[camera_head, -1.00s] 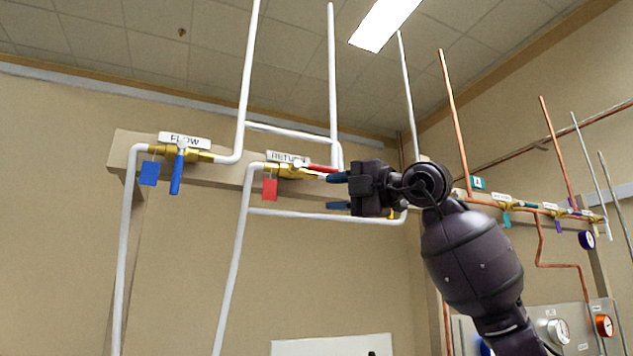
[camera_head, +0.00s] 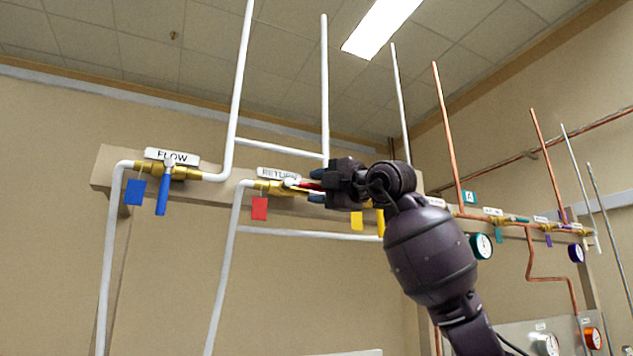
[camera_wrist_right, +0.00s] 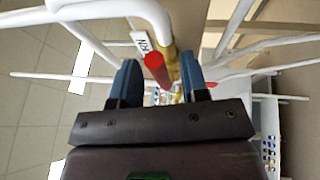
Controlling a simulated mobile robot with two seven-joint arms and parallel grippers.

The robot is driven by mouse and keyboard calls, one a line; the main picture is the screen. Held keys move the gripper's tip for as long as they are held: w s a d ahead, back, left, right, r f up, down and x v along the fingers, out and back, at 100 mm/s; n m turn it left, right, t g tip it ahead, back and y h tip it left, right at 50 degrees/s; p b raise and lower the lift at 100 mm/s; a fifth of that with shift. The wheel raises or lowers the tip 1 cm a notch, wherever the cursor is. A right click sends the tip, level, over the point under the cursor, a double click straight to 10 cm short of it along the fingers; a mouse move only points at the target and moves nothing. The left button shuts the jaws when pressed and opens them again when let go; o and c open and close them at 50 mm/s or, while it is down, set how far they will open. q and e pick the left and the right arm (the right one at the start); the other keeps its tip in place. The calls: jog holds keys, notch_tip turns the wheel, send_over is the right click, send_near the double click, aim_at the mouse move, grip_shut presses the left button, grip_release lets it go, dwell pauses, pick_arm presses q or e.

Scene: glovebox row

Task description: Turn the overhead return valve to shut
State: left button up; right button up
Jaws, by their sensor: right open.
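The return valve (camera_head: 268,187) is a brass body on a white pipe, under a RETURN label (camera_head: 278,174), with a red tag (camera_head: 260,208) hanging below. Its red lever handle (camera_head: 305,184) points right, roughly in line with the pipe. My right gripper (camera_head: 316,186) is open at the handle's outer end, blue-tipped fingers above and below it. In the right wrist view the handle's red end (camera_wrist_right: 155,65) shows between the two spread fingers (camera_wrist_right: 160,82). I cannot tell whether a finger touches it. My left gripper is not in view.
The flow valve (camera_head: 185,173) is to the left, its blue lever (camera_head: 163,193) pointing down beside a blue tag (camera_head: 134,192). White vertical pipes (camera_head: 325,90) rise close to my right gripper. A yellow tag (camera_head: 357,220) hangs below my wrist. Copper pipes (camera_head: 447,135) stand farther right.

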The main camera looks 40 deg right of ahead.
jog(key=shift+w, duration=0.55)
grip_shut()
